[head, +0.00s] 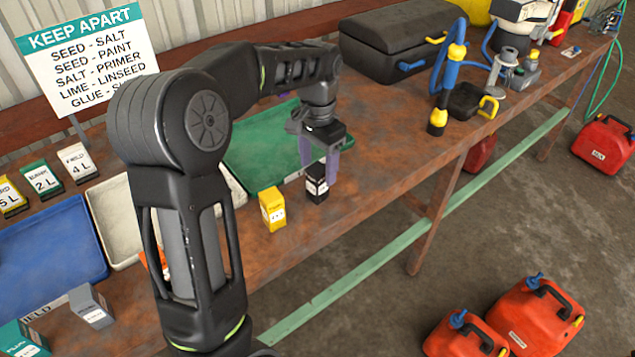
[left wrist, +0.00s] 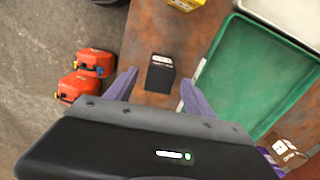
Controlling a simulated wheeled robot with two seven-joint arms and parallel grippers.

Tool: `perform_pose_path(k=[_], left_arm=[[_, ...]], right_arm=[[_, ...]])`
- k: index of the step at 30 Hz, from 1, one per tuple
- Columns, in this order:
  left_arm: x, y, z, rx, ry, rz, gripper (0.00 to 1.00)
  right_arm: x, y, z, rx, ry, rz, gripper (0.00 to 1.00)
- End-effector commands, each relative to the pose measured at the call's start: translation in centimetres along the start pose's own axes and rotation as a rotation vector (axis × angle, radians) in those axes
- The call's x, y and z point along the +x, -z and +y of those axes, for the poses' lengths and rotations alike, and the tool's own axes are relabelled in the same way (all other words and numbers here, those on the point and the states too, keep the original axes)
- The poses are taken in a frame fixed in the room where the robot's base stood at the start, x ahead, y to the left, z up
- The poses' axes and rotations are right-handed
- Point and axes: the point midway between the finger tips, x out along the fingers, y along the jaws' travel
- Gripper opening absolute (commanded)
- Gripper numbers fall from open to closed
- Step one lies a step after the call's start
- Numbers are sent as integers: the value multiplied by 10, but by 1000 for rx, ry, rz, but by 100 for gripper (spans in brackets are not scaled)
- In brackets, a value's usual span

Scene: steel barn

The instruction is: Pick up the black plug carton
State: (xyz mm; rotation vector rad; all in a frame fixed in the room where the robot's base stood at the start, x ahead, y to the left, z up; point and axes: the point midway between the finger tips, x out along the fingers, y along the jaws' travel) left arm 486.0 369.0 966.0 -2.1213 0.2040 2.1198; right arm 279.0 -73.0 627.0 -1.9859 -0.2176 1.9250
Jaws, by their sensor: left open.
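The black plug carton (head: 317,188) stands on the rusty bench just in front of the green tray. In the left wrist view the carton (left wrist: 160,75) shows between and just beyond the two purple fingers. My left gripper (head: 321,160) is above the carton, fingers pointing down, and it also shows in the left wrist view (left wrist: 155,95). It is open, with a finger on either side of the carton in the wrist picture. I cannot tell whether the fingers touch it. My right gripper is not in view.
A yellow carton (head: 272,209) stands close on the left of the black one. The green tray (head: 250,148) lies behind. A black case (head: 392,42) and a blue-and-yellow hose (head: 447,75) are farther along the bench. Red fuel cans (head: 535,316) stand on the floor.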

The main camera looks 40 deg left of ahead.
Motion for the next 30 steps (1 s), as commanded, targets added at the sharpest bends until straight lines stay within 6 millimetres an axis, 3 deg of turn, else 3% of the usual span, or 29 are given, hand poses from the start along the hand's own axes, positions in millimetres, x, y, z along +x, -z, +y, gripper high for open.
perform_pose_path(k=[5,15,30], left_arm=[[8,-2,1,0,-1,-4,62],[51,-3,1,0,-1,-1,62],[52,-2,1,0,0,0,62]], right_arm=[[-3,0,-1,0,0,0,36],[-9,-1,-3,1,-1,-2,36],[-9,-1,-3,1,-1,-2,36]])
